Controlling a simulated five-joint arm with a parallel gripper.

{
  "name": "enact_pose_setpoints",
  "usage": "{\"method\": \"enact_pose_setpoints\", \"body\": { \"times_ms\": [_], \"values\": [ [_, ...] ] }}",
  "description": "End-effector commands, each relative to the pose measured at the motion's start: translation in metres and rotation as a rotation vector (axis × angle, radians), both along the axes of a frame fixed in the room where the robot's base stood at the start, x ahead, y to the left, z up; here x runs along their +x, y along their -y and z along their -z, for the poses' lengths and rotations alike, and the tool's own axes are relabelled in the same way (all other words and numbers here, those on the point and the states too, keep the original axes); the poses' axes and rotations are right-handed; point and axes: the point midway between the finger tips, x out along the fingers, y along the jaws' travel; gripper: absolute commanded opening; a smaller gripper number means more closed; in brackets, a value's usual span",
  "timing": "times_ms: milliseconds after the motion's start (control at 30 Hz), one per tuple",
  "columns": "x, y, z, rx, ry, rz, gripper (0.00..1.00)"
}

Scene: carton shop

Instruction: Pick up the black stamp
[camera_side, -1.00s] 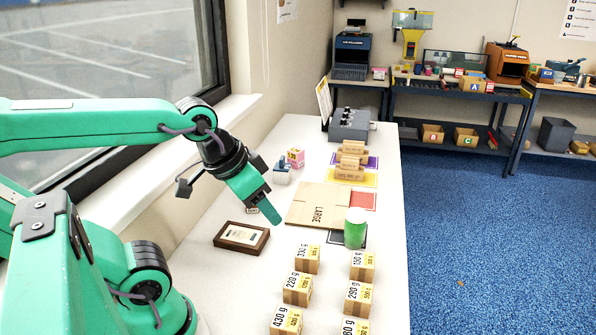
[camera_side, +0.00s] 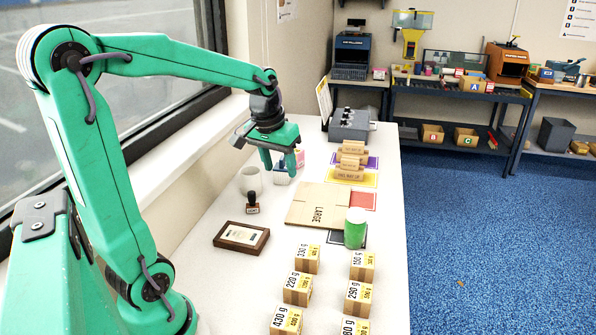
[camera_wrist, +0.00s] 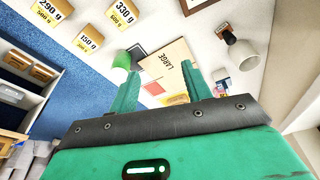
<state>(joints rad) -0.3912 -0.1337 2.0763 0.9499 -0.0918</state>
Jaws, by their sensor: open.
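The black stamp (camera_side: 252,205) stands upright on the white table, with a dark knob on top and a pale label on its base. It is between a pale mug (camera_side: 250,178) and a brown wooden frame (camera_side: 240,237). In the wrist view the stamp (camera_wrist: 226,35) is at the upper right, beside the mug (camera_wrist: 244,54), outside the fingers. My gripper (camera_side: 279,163) is open and empty, above the table, beyond and to the right of the stamp in the side view. Its two fingers (camera_wrist: 160,75) spread in the wrist view. Nothing touches the stamp.
A pink box (camera_side: 299,160) and a small pale block (camera_side: 281,178) are partly behind my fingers. Several weight boxes (camera_side: 297,289) fill the front. A window wall borders the left.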

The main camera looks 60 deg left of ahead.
Motion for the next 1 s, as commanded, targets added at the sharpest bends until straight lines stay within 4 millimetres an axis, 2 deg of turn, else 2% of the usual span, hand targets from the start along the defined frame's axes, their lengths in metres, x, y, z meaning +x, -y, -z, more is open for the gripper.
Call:
{"method": "enact_pose_setpoints", "body": {
  "times_ms": [33,300,467,700,833,1000],
  "values": [
    [0.005,-0.014,0.006,-0.009,-0.018,-0.035,0.48],
    [0.023,-0.082,0.037,-0.052,-0.086,-0.196,0.48],
    [0.025,-0.124,0.061,-0.082,-0.126,-0.292,0.48],
    [0.019,-0.182,0.101,-0.125,-0.177,-0.424,0.48],
    [0.014,-0.202,0.116,-0.141,-0.192,-0.471,0.48],
    [0.011,-0.213,0.125,-0.15,-0.202,-0.496,0.48]
  ]
}}
